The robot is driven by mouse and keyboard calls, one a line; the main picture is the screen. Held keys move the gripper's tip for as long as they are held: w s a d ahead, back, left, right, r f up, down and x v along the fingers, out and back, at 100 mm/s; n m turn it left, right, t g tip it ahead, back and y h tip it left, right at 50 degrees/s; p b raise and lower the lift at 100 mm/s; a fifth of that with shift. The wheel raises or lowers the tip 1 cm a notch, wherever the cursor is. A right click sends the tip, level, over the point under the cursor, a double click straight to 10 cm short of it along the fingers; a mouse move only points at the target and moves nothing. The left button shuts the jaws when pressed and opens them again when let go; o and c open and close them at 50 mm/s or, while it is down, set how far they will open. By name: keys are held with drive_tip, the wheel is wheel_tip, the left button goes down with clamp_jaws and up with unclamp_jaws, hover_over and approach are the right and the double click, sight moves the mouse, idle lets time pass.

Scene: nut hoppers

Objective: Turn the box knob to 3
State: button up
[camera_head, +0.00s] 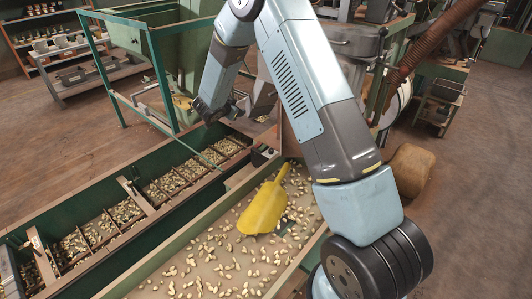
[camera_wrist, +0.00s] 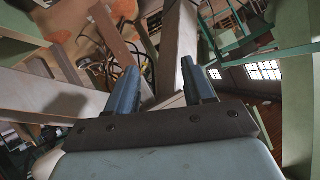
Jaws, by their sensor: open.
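A small dark box (camera_head: 262,155) sits at the edge of the green trough, just below and right of my arm's end in the head view. It may be the box with the knob, but the knob and its numbers are too small to make out. My gripper shows in the wrist view (camera_wrist: 160,88) with its two blue-grey fingers spread wide and nothing between them. In the head view my arm bends down to its dark end above the trough's far part, and the fingertips are hard to tell apart there. No knob can be picked out in the wrist view.
A yellow scoop (camera_head: 264,207) lies among scattered nuts on the tan tray (camera_head: 150,285). The green trough (camera_head: 100,279) with nut compartments runs to its left. A green hopper frame (camera_head: 157,75) stands behind. Brown floor (camera_head: 70,145) is clear at left. Beams crowd the wrist view.

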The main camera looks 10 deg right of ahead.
drive_tip(key=s+f+m+g+h, duration=0.1)
drive_tip(key=s+f+g+h, duration=0.2)
drive_tip(key=f, duration=0.8)
drive_tip(key=m+g+h, duration=0.1)
drive_tip(key=g+h, duration=0.1)
approach(267, 156)
drive_tip(key=w+d, duration=0.1)
drive_tip(key=d, duration=0.1)
drive_tip(key=w+d+f, duration=0.1)
drive_tip(key=d, duration=0.2)
drive_tip(key=w+d, duration=0.1)
drive_tip(key=d, duration=0.2)
drive_tip(key=shift+w+d+f, duration=0.25)
drive_tip(key=shift+w+f, duration=0.1)
drive_tip(key=shift+w, duration=0.05)
drive_tip(key=shift+h, duration=0.3)
